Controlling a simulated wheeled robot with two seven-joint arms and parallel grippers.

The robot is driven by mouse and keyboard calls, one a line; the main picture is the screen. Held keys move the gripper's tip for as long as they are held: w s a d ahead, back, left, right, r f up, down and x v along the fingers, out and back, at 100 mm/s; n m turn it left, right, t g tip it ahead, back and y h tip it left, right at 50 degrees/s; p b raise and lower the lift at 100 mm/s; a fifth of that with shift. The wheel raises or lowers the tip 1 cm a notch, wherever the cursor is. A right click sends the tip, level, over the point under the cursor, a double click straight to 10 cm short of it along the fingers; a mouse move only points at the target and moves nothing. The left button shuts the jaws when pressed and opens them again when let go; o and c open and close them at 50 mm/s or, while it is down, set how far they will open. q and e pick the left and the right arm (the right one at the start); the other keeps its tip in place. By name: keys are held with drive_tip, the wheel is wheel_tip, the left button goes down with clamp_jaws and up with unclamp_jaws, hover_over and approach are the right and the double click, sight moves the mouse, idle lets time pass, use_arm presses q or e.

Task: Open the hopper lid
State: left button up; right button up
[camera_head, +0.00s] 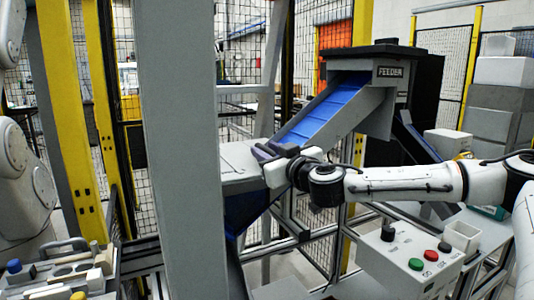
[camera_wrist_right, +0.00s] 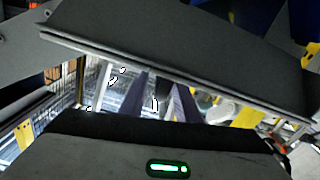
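The hopper (camera_head: 240,210) stands behind the grey post in the head view, with a blue lower part. Its grey flat top, which looks like the lid (camera_head: 236,158), is partly hidden by the post and my right gripper. My right gripper (camera_head: 268,152) is at the right edge of this top. In the right wrist view, a dark grey panel (camera_wrist_right: 190,60), probably the lid, slants across the top. The two dark fingers of my right gripper (camera_wrist_right: 160,85) stand apart with a gap between them, and their tips reach the panel's lower edge. Contact is unclear. My left gripper is out of view.
A feeder (camera_head: 375,75) with a blue chute (camera_head: 322,108) rises behind the hopper. A grey post (camera_head: 180,150) stands close on the left. A control box (camera_head: 405,262) with buttons sits below my right arm. A parts tray (camera_head: 60,275) is at lower left.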

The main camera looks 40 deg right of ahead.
clamp_jaws()
